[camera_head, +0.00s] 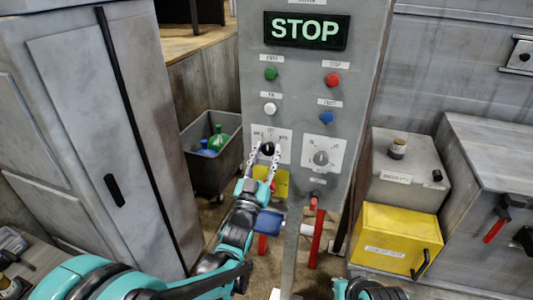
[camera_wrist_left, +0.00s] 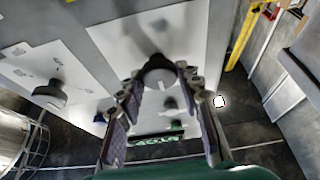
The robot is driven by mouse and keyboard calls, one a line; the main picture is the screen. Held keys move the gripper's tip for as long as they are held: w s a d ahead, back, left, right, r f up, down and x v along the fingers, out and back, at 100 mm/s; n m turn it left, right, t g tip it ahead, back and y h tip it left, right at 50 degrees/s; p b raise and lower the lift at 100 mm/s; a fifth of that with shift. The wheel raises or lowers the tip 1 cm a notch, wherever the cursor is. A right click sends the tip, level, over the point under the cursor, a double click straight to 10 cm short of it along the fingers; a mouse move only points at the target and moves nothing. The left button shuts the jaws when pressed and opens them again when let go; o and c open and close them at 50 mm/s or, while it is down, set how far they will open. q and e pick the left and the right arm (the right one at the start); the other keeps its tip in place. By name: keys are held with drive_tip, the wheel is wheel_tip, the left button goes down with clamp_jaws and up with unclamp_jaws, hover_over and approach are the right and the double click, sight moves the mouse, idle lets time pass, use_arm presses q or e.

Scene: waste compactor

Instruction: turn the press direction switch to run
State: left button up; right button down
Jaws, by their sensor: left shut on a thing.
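A grey control panel (camera_head: 300,95) stands upright ahead, with a lit green STOP display (camera_head: 306,30) at its top. On its lower left is a white plate with a black rotary knob (camera_head: 267,148), which I take as the press direction switch; its small lettering is hard to read. My left gripper (camera_head: 264,156) reaches up to it and is shut on this knob. In the left wrist view the knob (camera_wrist_left: 160,71) sits between the fingertips of the left gripper (camera_wrist_left: 163,85). Its pointer direction is unclear. My right gripper is not in view.
A second dial (camera_head: 320,158) is right of the knob. Green (camera_head: 271,73), red (camera_head: 332,79), white (camera_head: 270,108) and blue (camera_head: 326,118) buttons sit above. A grey cabinet (camera_head: 95,130) stands left, a waste bin (camera_head: 213,165) behind, and a yellow box (camera_head: 398,238) right.

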use_arm(q)
drive_tip(key=shift+m, duration=0.3)
drive_tip(key=m+h, duration=0.1)
drive_tip(key=m, duration=0.2)
drive_tip(key=m+g+h, duration=0.1)
drive_tip(key=m+h, duration=0.1)
drive_tip(key=shift+a+m+g, duration=0.1)
drive_tip(key=shift+m+g, duration=0.2)
drive_tip(key=shift+m, duration=0.1)
drive_tip(key=m+g+h, duration=0.1)
drive_tip(key=m, duration=0.2)
drive_tip(key=m+g+h+p, duration=0.1)
drive_tip(key=m, duration=0.3)
drive_tip(key=shift+g, duration=0.4)
drive_tip(key=shift+m, duration=0.4)
drive_tip(key=o, duration=1.1)
drive_tip(key=shift+o, duration=0.2)
